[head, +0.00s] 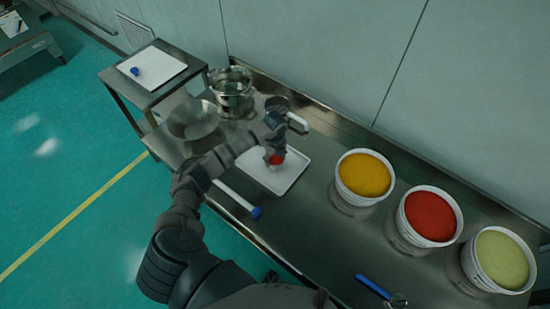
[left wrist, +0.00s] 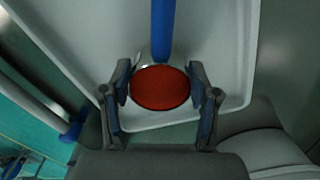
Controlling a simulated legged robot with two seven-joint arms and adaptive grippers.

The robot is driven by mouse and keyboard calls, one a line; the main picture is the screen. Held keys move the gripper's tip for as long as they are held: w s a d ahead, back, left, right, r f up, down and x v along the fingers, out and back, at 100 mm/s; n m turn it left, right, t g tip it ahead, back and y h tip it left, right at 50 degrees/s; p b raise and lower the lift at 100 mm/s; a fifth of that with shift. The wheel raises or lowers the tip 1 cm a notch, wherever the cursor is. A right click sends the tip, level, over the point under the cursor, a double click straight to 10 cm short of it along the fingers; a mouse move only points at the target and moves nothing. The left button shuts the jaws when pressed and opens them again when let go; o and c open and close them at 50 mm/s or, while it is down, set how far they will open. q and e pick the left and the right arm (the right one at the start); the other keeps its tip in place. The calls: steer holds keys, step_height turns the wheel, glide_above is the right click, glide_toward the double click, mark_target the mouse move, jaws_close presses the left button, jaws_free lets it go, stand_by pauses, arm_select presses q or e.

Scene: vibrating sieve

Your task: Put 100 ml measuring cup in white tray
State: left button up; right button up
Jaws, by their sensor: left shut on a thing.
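My left gripper (head: 275,150) is over the white tray (head: 291,178) on the steel table. In the left wrist view its fingers (left wrist: 162,95) are shut on the sides of a round measuring cup (left wrist: 160,88) with red contents and a blue handle (left wrist: 162,30). In the head view only a red patch of the cup (head: 276,159) shows below the gripper; its handle is hidden there. The tray (left wrist: 215,50) lies behind the cup in the wrist view. I cannot tell whether the cup touches the tray. My right gripper is not in view.
Buckets of yellow (head: 364,174), red (head: 430,214) and pale green (head: 501,260) powder stand at right. A blue-handled scoop (head: 373,286) lies in front. A white rod with a blue end (head: 237,198) lies left of the tray. A metal bowl (head: 193,122) and pot (head: 231,95) stand behind.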

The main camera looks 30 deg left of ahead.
arm_select(q)
steer(key=shift+f, duration=0.3)
steer(key=o, duration=1.4)
step_height(320, 180, up, 12)
steer(key=shift+f, duration=0.1)
